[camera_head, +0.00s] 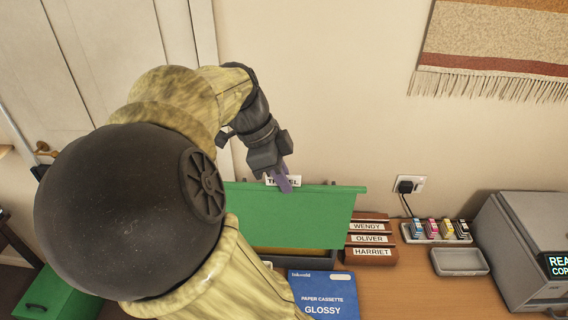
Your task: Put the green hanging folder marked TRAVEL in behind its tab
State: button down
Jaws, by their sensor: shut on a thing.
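The green hanging folder (300,212) hangs from my gripper (284,180). Its white label (311,182) reads TRAVEL, partly covered by a finger. The gripper is shut on the folder's top edge near the label. The folder is held broad side towards me, its top bar sloping slightly down to the right. Below it, a dark open box (330,262) shows its right corner and some yellow inside. The folder's lower edge is at or behind the box's near part; I cannot tell how deep it is. The box's tabs are hidden.
Name blocks WENDY, OLIVER and HARRIET (371,240) stand just right of the box. A blue paper cassette box (324,295) lies in front. Ink cartridges (440,229), a grey tray (460,262) and a copier (525,245) are further right. My arm hides the left side.

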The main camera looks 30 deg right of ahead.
jog(key=s+a+p, duration=0.6)
jog(key=s+p, duration=0.2)
jog(key=shift+s, duration=0.15)
dwell(0.5)
jog(key=shift+a, duration=0.1)
